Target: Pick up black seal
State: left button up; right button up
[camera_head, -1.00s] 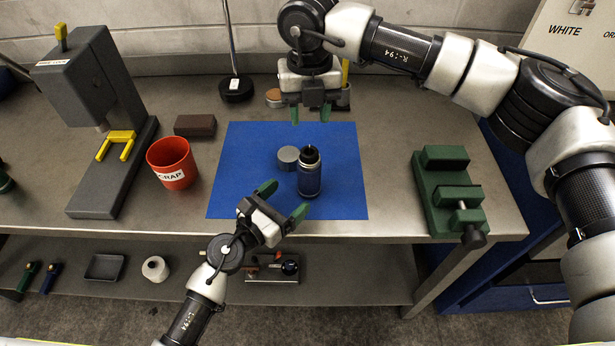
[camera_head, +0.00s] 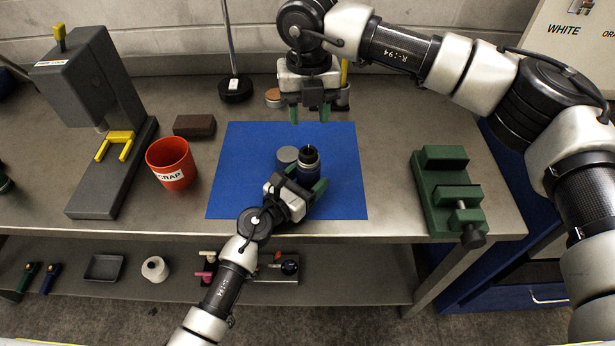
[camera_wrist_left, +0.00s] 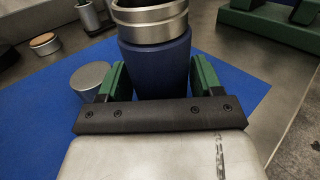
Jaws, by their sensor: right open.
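A dark blue canister (camera_head: 307,168) with a metal collar and a dark open top stands upright on the blue mat; it also shows in the left wrist view (camera_wrist_left: 157,60). My left gripper (camera_head: 306,177) has one green finger on each side of its body. Both fingers look close to the canister; I cannot tell if they press on it. My right gripper (camera_head: 308,112) is open and empty, above the mat's back edge. I cannot make out a separate black seal.
A round grey lid (camera_head: 286,157) lies just left of the canister; the blue mat (camera_head: 240,170) is otherwise clear. A red scrap cup (camera_head: 171,163), a brown block (camera_head: 194,125) and a grey press (camera_head: 95,110) stand left. A green vise (camera_head: 447,190) is on the right.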

aim_at(308, 148)
pick_arm(q)
jog(key=c, duration=0.9)
jog(key=shift+c, duration=0.5)
pick_arm(e)
jog(key=shift+o, duration=1.7)
jog(key=shift+r, duration=0.1)
jog(key=shift+o, duration=0.5)
jog(key=shift+r+m, duration=0.15)
jog(key=shift+m, duration=0.25)
jog(key=f+m, duration=0.1)
jog(key=m, duration=0.1)
jog(key=f+m, duration=0.3)
jog(key=shift+s+d+m, duration=0.15)
jog(key=shift+s+m, duration=0.1)
jog(key=shift+m, duration=0.05)
jog(key=shift+w+f, duration=0.2)
jog(key=shift+f, duration=2.7)
